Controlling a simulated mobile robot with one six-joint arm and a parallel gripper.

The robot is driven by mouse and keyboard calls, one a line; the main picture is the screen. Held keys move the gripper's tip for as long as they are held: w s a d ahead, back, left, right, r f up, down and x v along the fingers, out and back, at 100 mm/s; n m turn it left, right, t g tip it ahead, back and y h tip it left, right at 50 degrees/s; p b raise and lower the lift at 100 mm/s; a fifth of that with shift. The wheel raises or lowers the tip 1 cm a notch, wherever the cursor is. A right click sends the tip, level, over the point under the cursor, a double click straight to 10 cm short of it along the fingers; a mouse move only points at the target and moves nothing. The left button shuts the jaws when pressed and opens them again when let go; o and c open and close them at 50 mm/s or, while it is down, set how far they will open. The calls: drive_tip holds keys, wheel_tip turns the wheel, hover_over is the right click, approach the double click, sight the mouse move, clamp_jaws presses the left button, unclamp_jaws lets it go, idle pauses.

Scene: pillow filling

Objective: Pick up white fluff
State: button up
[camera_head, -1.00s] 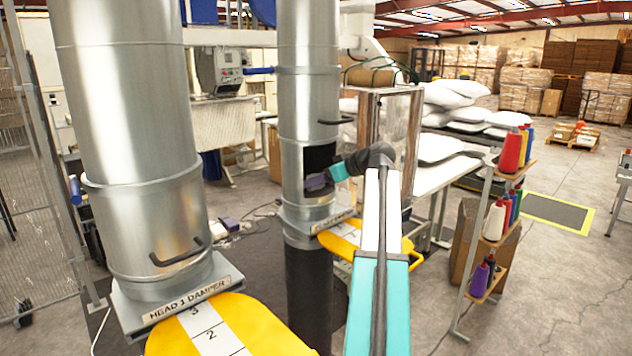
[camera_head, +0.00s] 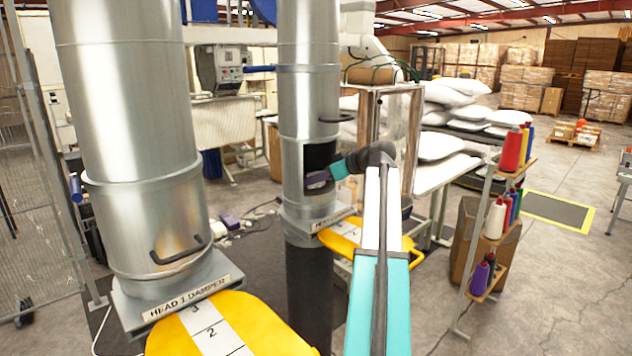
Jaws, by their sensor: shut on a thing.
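My gripper (camera_head: 318,180) is at the dark opening in the side of the second silver duct (camera_head: 309,100), reaching in from the right. Its purple-grey end is at the opening's lower part. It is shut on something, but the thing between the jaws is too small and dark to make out. I cannot pick out any white fluff at the opening (camera_head: 318,156); the inside looks black.
A larger silver duct (camera_head: 140,150) labelled "HEAD 1 DAMPER" stands at left, above a yellow numbered plate (camera_head: 260,325). White pillows (camera_head: 440,146) lie on tables behind. A thread rack (camera_head: 490,225) stands at right. Grey floor (camera_head: 560,290) is open at far right.

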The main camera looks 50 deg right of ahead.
drive_tip(key=shift+r, duration=0.1)
drive_tip(key=shift+r+b, duration=1.2)
drive_tip(key=shift+r, duration=0.25)
drive_tip(key=shift+s+r, duration=0.1)
drive_tip(key=shift+s, duration=0.05)
drive_tip(key=s+a+r+b, duration=0.1)
drive_tip(key=s+a+b, duration=0.1)
drive_tip(key=s, duration=0.5)
drive_tip(key=s+a+b, duration=0.3)
drive_tip(key=s+b, duration=0.1)
drive_tip(key=s, duration=0.3)
drive_tip(key=shift+s+a+r, duration=0.2)
drive_tip(key=shift+s+r, duration=0.15)
drive_tip(key=shift+s, duration=0.05)
